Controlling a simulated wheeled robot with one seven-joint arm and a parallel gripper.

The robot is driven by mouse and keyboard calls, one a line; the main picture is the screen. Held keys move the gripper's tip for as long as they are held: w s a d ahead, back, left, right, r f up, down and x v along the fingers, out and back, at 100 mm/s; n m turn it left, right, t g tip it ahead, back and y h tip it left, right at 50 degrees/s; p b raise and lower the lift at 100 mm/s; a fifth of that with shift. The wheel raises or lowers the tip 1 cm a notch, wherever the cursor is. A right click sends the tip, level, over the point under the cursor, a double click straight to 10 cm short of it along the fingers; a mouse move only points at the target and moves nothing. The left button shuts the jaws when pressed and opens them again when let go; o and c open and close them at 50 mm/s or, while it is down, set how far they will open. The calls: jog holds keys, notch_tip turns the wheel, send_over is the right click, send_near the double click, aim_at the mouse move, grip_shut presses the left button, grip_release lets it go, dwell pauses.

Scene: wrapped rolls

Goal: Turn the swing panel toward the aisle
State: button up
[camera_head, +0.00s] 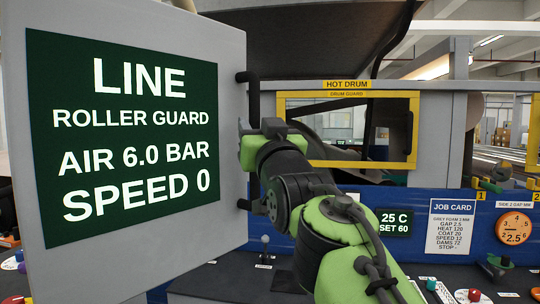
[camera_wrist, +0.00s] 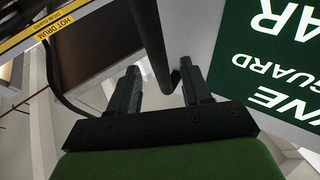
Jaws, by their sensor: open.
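The swing panel (camera_head: 232,110) is a light grey slab with a green sign face, filling the left of the head view. Its face is turned mostly toward me. Its sign also shows at the upper right of the wrist view (camera_wrist: 280,50). A black bar handle (camera_head: 253,88) stands along its right edge, its middle hidden behind my gripper. My gripper (camera_head: 245,130) is at the handle's mid height. In the wrist view my gripper (camera_wrist: 160,72) is open, and the dark handle bar (camera_wrist: 150,35) runs between its fingers. I cannot tell whether they touch it.
A yellow-framed drum guard window (camera_head: 347,162) stands behind my arm, under a dark overhead hood (camera_head: 310,40). A blue console (camera_head: 400,225) carries a job card (camera_head: 452,228), a temperature display (camera_head: 393,222) and an orange dial (camera_head: 514,229). Knobs and buttons line the dark ledge below.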

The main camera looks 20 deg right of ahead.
jog(key=b+v, duration=0.2)
jog(key=v, duration=1)
jog(key=shift+w, duration=0.1)
jog(key=s+a+f+g+p, duration=0.1)
jog(key=s+f+g, duration=0.4)
jog(key=f, duration=0.7)
jog(key=s+a+f+g+y+p, duration=0.1)
jog(key=s+f+g+p, duration=0.2)
jog(key=f, duration=0.9)
jog(key=s+a+f+n+g+y+p, duration=0.1)
jog(key=s+f+g+p, duration=0.1)
jog(key=s+f+g, duration=0.6)
notch_tip(320, 180, down, 4)
jog(key=shift+s+a+f+g, duration=0.15)
jog(key=shift+s+g, duration=0.15)
jog(key=shift+s, duration=0.15)
